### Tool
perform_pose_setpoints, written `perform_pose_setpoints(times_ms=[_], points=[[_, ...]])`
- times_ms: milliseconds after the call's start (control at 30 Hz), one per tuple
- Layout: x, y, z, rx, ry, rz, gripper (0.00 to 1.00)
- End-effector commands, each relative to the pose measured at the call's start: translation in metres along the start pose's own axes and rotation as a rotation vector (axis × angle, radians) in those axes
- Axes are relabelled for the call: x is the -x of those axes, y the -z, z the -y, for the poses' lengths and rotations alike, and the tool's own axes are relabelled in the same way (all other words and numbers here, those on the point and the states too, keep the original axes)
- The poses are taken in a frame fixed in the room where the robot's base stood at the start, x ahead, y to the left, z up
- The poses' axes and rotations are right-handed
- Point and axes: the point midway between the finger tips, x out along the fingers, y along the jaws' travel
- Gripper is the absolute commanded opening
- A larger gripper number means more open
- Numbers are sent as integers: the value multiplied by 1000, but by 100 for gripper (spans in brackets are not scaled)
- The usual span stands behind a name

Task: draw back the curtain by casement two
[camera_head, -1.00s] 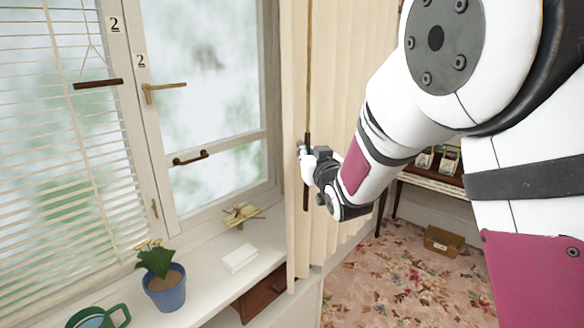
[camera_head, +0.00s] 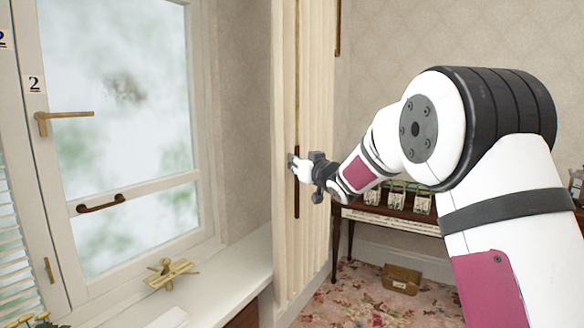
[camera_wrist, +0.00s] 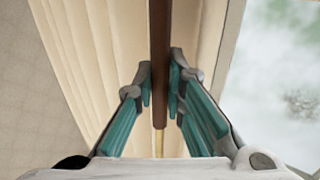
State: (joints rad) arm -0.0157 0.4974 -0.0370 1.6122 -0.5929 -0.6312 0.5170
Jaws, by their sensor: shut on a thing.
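The cream pleated curtain (camera_head: 312,90) hangs gathered in a narrow bunch at the right of the window marked 2 (camera_head: 120,85), clear of the glass. A dark brown draw rod (camera_head: 296,205) hangs along its edge. My gripper (camera_head: 294,165) is shut on this rod. In the wrist view, the teal finger pads of my gripper (camera_wrist: 160,85) press both sides of the brown rod (camera_wrist: 159,40), with the curtain (camera_wrist: 95,50) behind it to the left. The casement has a brass handle (camera_head: 62,118), and its number 2 label (camera_head: 35,84) is beside it.
A white sill (camera_head: 225,275) runs below the window with a brass object (camera_head: 170,270) on it. A dark wooden table (camera_head: 380,213) with small items stands behind my arm. A box (camera_head: 401,279) sits on the flowered carpet (camera_head: 350,300).

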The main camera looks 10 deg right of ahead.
Motion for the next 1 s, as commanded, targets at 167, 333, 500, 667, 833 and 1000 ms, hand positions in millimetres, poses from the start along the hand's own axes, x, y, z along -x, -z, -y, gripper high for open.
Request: perform_pose_setpoints(times_ms=[167,333,500,667,833,1000], points=[[-2,0,-4,1,-2,0,0],[-2,1,-5,0,-4,-1,0],[-2,2,-6,1,-6,-3,20],[-2,1,-5,0,-4,-2,32],[-2,0,-4,0,-2,-1,32],[8,1,-4,0,-2,-1,32]])
